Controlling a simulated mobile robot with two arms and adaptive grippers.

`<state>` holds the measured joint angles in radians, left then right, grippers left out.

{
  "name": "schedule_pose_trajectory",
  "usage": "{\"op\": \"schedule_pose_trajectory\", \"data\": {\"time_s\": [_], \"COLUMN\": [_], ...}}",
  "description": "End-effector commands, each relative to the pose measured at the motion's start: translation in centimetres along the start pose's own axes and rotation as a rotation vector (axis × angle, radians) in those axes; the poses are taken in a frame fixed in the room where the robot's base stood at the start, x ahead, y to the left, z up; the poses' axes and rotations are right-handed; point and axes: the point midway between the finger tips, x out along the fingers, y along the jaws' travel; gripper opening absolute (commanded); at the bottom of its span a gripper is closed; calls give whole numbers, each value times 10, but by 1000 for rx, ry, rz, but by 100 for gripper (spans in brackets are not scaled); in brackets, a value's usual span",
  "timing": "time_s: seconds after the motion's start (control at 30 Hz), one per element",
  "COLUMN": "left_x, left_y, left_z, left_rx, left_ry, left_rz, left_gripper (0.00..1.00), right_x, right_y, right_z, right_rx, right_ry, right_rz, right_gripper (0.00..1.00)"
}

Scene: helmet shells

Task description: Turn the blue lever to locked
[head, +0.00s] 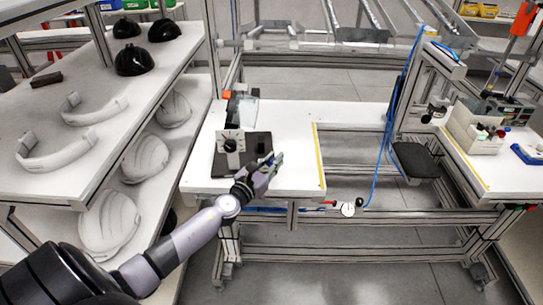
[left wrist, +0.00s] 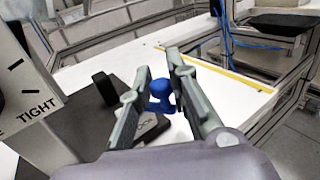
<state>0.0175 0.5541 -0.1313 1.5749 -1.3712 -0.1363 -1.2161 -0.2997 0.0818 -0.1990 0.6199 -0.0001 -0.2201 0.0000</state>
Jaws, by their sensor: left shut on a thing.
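The blue lever (left wrist: 160,93) shows a rounded blue knob between the fingers of my left gripper (left wrist: 158,65) in the left wrist view. The gripper is shut on it. In the head view my left gripper (head: 270,163) is at the right side of the black base plate (head: 222,166), over the white table, and hides most of the lever. Partly covered white lettering (left wrist: 145,122) lies on dark plate below the fingers; I cannot read it fully. The lever's exact angle is hard to tell. My right gripper is in neither view.
A fixture post with a white marked plate (head: 231,138) stands on the base; the plate reads "TIGHT" in the left wrist view (left wrist: 35,108). A black block (left wrist: 104,88) stands nearby. The white table (head: 295,150) is clear to the right, up to a yellow strip (head: 320,155). Shelves with helmet shells (head: 145,158) stand left.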

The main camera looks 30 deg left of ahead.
Motion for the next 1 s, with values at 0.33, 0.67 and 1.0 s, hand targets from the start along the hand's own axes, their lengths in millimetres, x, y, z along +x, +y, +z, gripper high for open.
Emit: {"op": "schedule_pose_trajectory", "data": {"time_s": [0.33,0.67,1.0], "left_x": [7,22,37], "left_y": [-4,-6,-3], "left_z": [3,1,-3], "left_rx": [-6,-5,-5], "left_ry": [1,-1,-3], "left_rz": [150,422,731], "left_gripper": [0,0,0], "right_x": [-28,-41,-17], "right_y": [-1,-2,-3], "right_z": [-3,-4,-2], "right_rx": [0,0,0], "right_ry": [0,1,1], "right_rz": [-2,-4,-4], "right_gripper": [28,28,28]}}
